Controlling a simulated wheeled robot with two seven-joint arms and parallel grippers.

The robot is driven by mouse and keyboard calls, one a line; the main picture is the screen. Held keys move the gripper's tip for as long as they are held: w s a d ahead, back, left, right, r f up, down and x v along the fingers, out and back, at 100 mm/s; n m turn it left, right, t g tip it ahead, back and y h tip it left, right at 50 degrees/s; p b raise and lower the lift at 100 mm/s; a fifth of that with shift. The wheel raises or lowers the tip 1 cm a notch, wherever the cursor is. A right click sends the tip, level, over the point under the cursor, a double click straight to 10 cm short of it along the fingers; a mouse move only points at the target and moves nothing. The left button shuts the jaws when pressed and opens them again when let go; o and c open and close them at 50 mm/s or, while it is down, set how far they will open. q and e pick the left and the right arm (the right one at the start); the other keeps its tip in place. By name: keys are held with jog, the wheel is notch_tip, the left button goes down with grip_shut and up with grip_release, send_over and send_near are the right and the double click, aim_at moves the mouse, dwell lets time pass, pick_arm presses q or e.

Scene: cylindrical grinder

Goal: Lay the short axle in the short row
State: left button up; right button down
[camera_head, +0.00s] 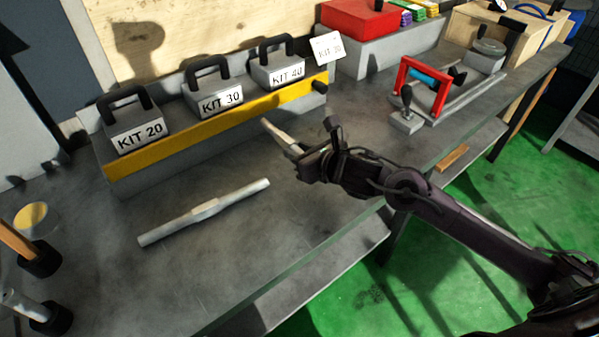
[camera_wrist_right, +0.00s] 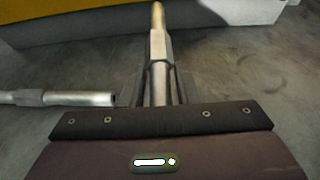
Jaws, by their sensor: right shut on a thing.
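My right gripper (camera_head: 303,158) is shut on a grey stepped axle (camera_head: 278,134) above or at the bench, in front of the yellow-fronted rack. In the right wrist view the gripper's fingers (camera_wrist_right: 159,84) close around this axle (camera_wrist_right: 158,42), which points away from the wrist. Its near part is hidden by the gripper, so I cannot tell its full length. A second grey axle (camera_head: 205,210) lies on the bench to the left, apart from the gripper. Its end shows in the wrist view (camera_wrist_right: 62,98). My left gripper is not in view. I cannot make out a short row.
The rack (camera_head: 215,123) carries handled blocks marked KIT 20 (camera_head: 139,130), KIT 30 (camera_head: 220,100) and KIT 40 (camera_head: 287,73). A red-framed fixture (camera_head: 424,86) stands at the right. Black-based items (camera_head: 38,258) stand at the left. The bench (camera_head: 285,225) is bare near its front edge.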

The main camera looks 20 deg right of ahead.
jog(key=shift+w+f, duration=0.1)
jog(key=shift+f, duration=2.9)
jog(key=c, duration=1.5)
grip_release()
jog(key=shift+f+b, duration=0.3)
jog(key=shift+c, duration=0.2)
jog(key=o, duration=0.4)
jog(key=shift+r, duration=0.1)
jog(key=shift+o, duration=0.2)
